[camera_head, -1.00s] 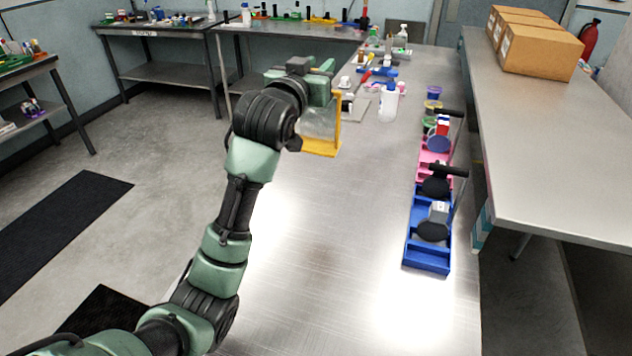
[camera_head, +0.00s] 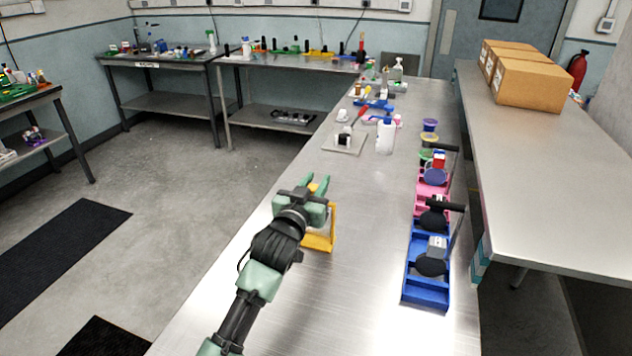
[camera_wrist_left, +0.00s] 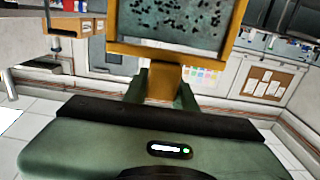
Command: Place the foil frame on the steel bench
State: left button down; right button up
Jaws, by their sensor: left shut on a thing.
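The foil frame (camera_head: 319,242) is yellow and stands near the left edge of the steel bench (camera_head: 350,300). In the left wrist view the frame (camera_wrist_left: 180,52) surrounds a grey pane with dark specks, and its top is cut off. My left gripper (camera_head: 318,187) is shut on the frame, with a finger on each side of its yellow tab in the wrist view (camera_wrist_left: 162,88). The frame looks upright in the head view, partly hidden by the gripper. I cannot tell whether its base touches the bench. My right gripper is not in view.
A blue tray (camera_head: 426,293) and a pink tray (camera_head: 424,202) with black-handled items line the bench's right side. A white bottle (camera_head: 385,138) and a small plate (camera_head: 345,146) stand farther back. The middle and front of the bench are clear.

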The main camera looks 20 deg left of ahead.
pick_arm(q)
jog(key=shift+f, duration=0.15)
jog(key=c, duration=1.1)
grip_release()
jog(key=shift+s, duration=0.1)
jog(key=s+b, duration=0.1)
jog(key=s, duration=0.5)
jog(key=s+b, duration=0.1)
jog(key=s, duration=0.5)
jog(key=shift+a, duration=0.2)
jog(key=shift+w, duration=0.1)
